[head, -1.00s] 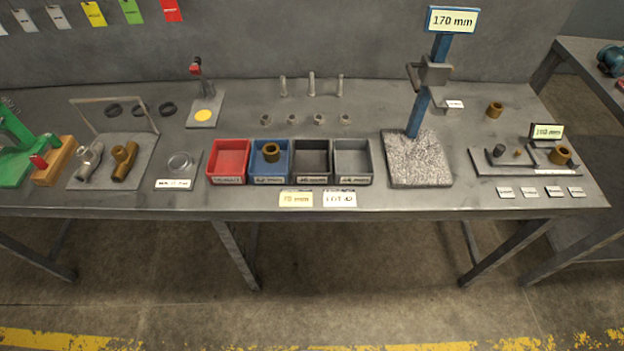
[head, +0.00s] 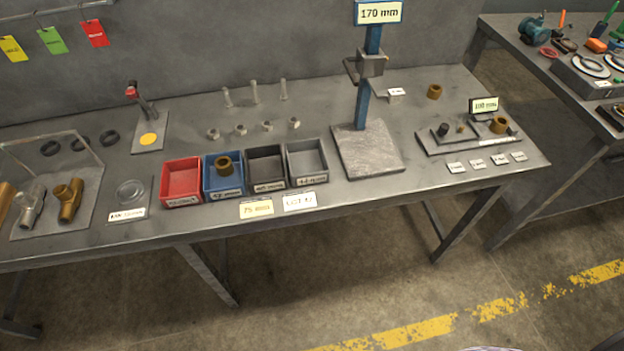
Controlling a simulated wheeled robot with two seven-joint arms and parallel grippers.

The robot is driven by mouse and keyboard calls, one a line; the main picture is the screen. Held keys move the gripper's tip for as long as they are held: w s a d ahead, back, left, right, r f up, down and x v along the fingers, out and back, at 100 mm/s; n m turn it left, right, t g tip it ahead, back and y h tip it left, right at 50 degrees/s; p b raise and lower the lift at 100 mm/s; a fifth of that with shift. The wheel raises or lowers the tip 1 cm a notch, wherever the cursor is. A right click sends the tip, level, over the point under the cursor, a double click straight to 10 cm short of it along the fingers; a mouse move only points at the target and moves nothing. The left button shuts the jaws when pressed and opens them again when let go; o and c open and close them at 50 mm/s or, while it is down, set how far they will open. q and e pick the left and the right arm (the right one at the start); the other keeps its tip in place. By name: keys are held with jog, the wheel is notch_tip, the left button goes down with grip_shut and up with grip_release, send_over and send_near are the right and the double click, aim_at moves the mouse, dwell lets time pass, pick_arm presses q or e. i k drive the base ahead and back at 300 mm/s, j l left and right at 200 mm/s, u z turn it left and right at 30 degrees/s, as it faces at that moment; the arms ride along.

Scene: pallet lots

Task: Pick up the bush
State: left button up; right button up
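Three bronze-brown bushes show in the head view. One bush (head: 224,166) stands in the blue bin (head: 209,180). A second bush (head: 434,91) stands alone on the table top at the back right, behind the gauge plate. A third bush (head: 499,124) sits at the right end of the dark gauge plate (head: 455,145), by a small lit display (head: 485,105). The pictures do not show which one the task means. Neither of my grippers is in view.
The grey table (head: 330,200) carries red (head: 181,182), dark (head: 266,169) and grey (head: 306,162) bins. A blue post (head: 368,85) with a 170 mm sign rises from a stone base (head: 367,150). Another table (head: 545,70) stands at the right. Floor in front is clear.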

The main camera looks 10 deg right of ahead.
aim_at(499, 124)
jog(key=z, duration=1.65)
